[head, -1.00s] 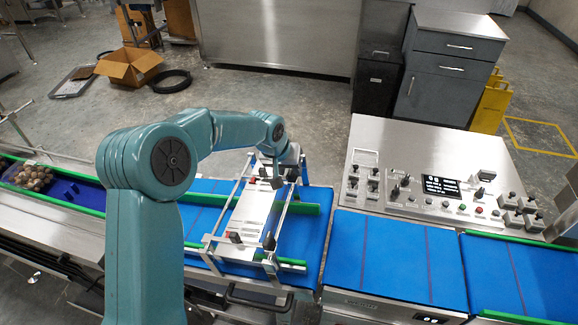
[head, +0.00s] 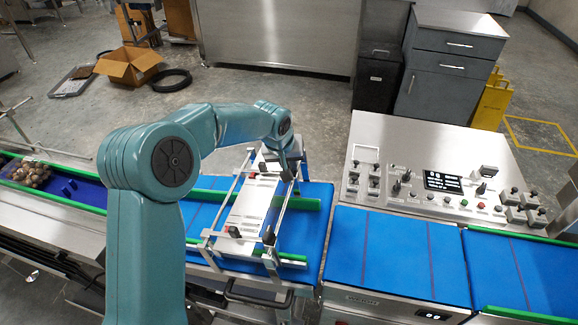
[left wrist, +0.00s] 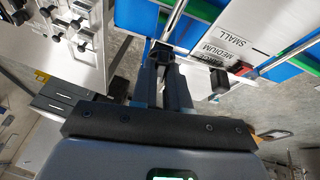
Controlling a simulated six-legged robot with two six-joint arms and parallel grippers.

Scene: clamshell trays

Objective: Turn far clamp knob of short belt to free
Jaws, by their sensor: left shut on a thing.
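The short belt (head: 314,227) is a blue conveyor section with green side rails, under a metal frame with a white plate. My left gripper (head: 290,170) is at the frame's far right corner. In the left wrist view, its two dark fingers (left wrist: 163,72) are shut on the dark far clamp knob (left wrist: 162,52) at the end of a metal rod. The fingers hide most of the knob, so I cannot tell its turn angle. A near clamp knob (head: 268,236) is black and stands at the frame's near right corner. My right gripper is not in view.
The white plate (left wrist: 232,35) reads MEDIUM and SMALL, with a red pointer near it. A control panel (head: 425,150) with knobs and a lit display stands right of the frame. Brown round items (head: 28,172) lie on the left belt.

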